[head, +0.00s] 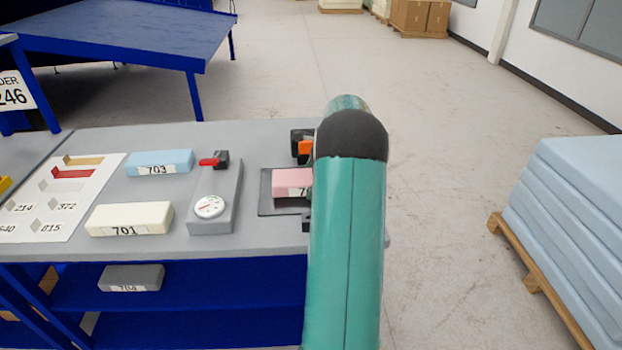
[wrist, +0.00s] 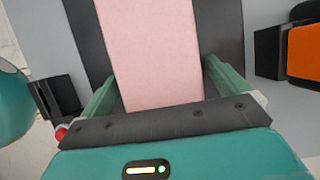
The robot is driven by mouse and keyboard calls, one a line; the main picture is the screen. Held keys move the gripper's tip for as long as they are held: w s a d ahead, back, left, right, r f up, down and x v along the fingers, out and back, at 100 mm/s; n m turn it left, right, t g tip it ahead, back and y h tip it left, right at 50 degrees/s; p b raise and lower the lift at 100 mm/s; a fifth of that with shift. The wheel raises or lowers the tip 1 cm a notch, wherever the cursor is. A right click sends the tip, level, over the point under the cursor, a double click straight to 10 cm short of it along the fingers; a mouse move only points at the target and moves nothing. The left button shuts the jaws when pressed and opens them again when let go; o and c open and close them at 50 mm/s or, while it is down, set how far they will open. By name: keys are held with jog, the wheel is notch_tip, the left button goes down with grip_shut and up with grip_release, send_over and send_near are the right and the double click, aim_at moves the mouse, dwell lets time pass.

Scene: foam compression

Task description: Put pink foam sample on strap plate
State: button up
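The pink foam sample (head: 293,182) lies on the dark strap plate (head: 266,205) at the right end of the grey table. Its label is partly hidden by my arm in the head view. In the wrist view the pink foam (wrist: 155,50) runs up between my fingers, with the dark strap plate (wrist: 88,35) showing on both sides. My gripper (wrist: 160,82) has its fingers spread, one on each side of the foam's near end. A narrow gap shows at the right finger; contact at the left is unclear.
A gauge block with a red lever (head: 213,195) stands left of the plate. Blue foam 703 (head: 160,162) and cream foam 701 (head: 130,218) lie farther left. A black and orange part (head: 303,147) stands behind the plate; it also shows in the wrist view (wrist: 302,50).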

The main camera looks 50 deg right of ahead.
jog(key=v, duration=1.2)
jog(key=w+a+r+n+h, duration=0.1)
jog(key=w+a+r+n, duration=0.25)
jog(key=a, duration=0.45)
jog(key=w+a+r+n, duration=0.2)
jog(key=a+r+n, duration=0.15)
jog(key=a, duration=0.45)
jog(key=s+a+r+n+h, duration=0.1)
jog(key=a+r+n, duration=0.15)
jog(key=a, duration=0.45)
jog(key=a+r+n, duration=0.1)
jog(key=a+n, duration=0.2)
jog(key=a, duration=0.4)
jog(key=s+a+f+n+t, duration=0.1)
jog(key=s+a+f+n, duration=0.1)
jog(key=s+a+n, duration=0.5)
jog(key=s+a+f+n+t, duration=0.1)
jog(key=s+a+f+n, duration=0.2)
jog(key=s+a+n, duration=0.5)
jog(key=a, duration=0.6)
jog(key=shift+a+h, duration=0.3)
jog(key=shift+h, duration=0.1)
